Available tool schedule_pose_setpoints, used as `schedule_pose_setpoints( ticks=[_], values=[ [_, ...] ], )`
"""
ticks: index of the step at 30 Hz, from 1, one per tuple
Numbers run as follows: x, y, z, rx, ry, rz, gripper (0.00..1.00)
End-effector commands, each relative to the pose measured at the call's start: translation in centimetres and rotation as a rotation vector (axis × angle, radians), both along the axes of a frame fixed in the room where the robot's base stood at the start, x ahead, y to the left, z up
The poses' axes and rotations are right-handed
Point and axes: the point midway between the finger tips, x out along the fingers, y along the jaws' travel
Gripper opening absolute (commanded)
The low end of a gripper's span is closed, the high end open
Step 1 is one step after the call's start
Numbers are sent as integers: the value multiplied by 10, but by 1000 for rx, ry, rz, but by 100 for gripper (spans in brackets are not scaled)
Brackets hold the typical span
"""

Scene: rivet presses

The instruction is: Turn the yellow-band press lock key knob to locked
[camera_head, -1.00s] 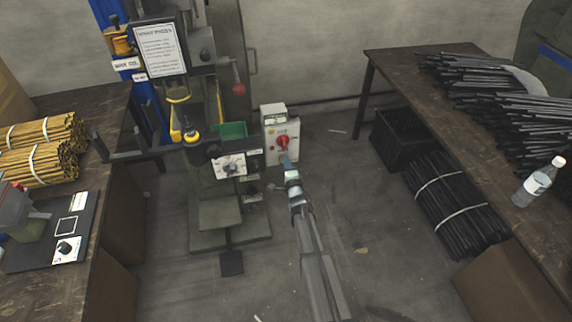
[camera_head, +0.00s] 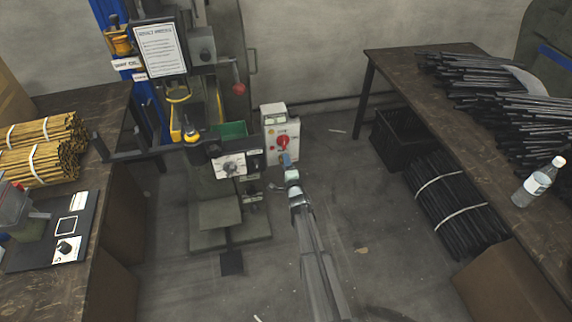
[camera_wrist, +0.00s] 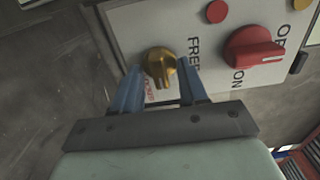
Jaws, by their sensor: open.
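The lock key knob (camera_wrist: 160,66) is gold and sits on a pale grey panel (camera_wrist: 140,25) in the wrist view. Its grip bar points down in the picture. "FREE" is printed to its right, and red lettering, partly covered, lies just below it. My gripper (camera_wrist: 158,74) has two blue fingers, one on each side of the knob, apart and with gaps to it. In the head view my gripper (camera_head: 287,160) is at the control box (camera_head: 270,127) on the press's right side; the knob is hidden there. The press (camera_head: 205,110) shows yellow parts.
A large red rotary switch (camera_wrist: 254,55) with ON and OFF marks is right of the knob. A dark workbench (camera_head: 400,75) with black rods stands right, a bench with cane bundles (camera_head: 40,150) left. Floor between is mostly clear.

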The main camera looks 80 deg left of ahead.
Motion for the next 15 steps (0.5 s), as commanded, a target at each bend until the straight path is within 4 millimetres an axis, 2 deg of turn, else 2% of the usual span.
schedule_pose_setpoints(
  ticks=[8,15],
  values=[
    [0,-12,0,-1,0,0,43],
    [0,-45,1,0,0,0,43]
  ],
)
